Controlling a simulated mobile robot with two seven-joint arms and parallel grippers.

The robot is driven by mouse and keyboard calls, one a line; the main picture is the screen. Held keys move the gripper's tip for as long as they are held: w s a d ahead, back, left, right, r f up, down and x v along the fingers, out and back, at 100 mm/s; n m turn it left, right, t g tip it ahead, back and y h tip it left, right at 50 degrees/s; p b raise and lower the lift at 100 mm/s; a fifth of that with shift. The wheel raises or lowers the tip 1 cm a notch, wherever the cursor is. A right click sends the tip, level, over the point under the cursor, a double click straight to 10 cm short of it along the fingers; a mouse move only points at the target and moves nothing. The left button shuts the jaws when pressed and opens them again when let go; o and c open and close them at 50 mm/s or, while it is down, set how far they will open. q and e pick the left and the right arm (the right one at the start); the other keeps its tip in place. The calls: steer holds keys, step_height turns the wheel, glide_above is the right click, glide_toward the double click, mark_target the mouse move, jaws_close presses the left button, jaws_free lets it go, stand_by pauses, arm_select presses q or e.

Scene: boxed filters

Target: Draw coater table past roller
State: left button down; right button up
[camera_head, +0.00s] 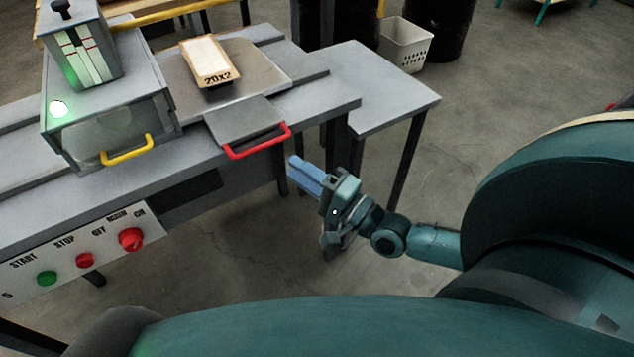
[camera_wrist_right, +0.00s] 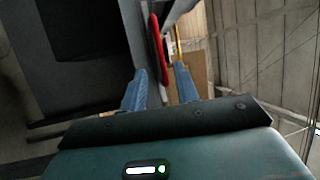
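The coater table (camera_head: 270,72) is a flat grey slide on the bench, to the right of the coater housing (camera_head: 105,90). Its front plate (camera_head: 243,118) carries a red handle (camera_head: 258,147). A cardboard-framed filter with a white face (camera_head: 207,60), marked 20X2, lies on the table. The roller is not clearly seen; a pale rounded shape shows inside the housing. My right gripper (camera_head: 296,172), with blue fingers, is open and empty, just right of and below the handle. In the right wrist view the red handle (camera_wrist_right: 159,48) shows ahead between the open fingers. My left gripper is out of view.
The housing has a yellow handle (camera_head: 127,152) and a lit green lamp (camera_head: 58,109). A control panel (camera_head: 100,255) with green and red buttons is on the bench front. A grey side table (camera_head: 385,95) stands right, with a white basket (camera_head: 404,45) behind. Floor between is clear.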

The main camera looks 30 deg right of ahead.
steer(key=shift+v, duration=1.9)
